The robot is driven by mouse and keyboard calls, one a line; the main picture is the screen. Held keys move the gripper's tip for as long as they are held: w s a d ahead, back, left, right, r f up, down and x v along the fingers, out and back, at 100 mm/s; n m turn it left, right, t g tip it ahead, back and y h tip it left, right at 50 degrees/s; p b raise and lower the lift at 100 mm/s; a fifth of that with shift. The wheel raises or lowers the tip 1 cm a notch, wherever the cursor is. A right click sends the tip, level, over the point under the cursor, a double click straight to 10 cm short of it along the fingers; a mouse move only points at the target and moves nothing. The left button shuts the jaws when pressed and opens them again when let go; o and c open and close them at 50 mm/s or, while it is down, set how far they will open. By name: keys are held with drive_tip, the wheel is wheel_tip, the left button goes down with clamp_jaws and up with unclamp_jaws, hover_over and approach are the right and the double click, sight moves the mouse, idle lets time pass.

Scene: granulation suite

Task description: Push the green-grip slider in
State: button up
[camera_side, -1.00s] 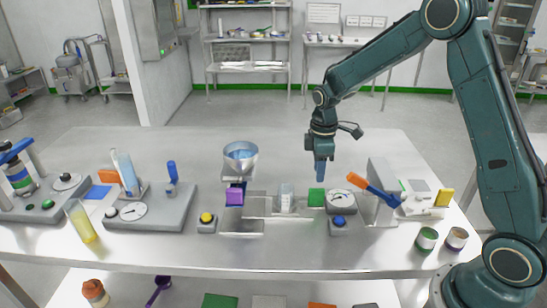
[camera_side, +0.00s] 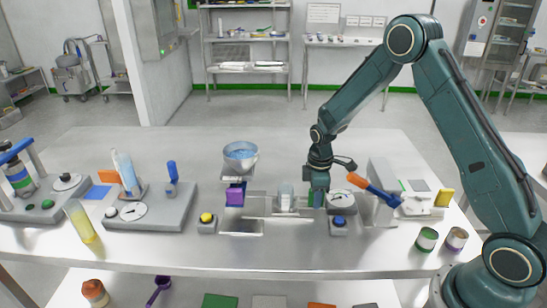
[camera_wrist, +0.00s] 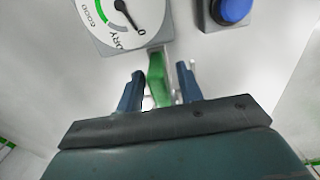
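The green grip (camera_side: 311,199) of the slider sits at the right end of a low metal track (camera_side: 257,206) in the side view, partly hidden by my gripper. My gripper (camera_side: 318,204) is lowered over it, fingers pointing down. In the wrist view, the green grip (camera_wrist: 158,78) stands between the two blue fingers of my gripper (camera_wrist: 160,88). The fingers are apart, with a visible gap on the right of the grip. The left finger is close to it; I cannot tell whether they touch.
A purple block (camera_side: 235,195) is under a funnel (camera_side: 240,156). A blue button (camera_side: 339,223) and a dial (camera_wrist: 118,16) lie close by. An orange-and-blue lever (camera_side: 372,190) rises to the right.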

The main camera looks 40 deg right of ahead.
sight(273, 204)
clamp_jaws()
drive_tip(key=shift+w+a, duration=0.1)
drive_tip(key=w+a, duration=0.8)
drive_tip(key=shift+w+a, duration=0.35)
drive_tip(key=shift+w, duration=0.05)
drive_tip(key=shift+c, duration=1.4)
unclamp_jaws()
drive_tip(key=shift+o, duration=1.4)
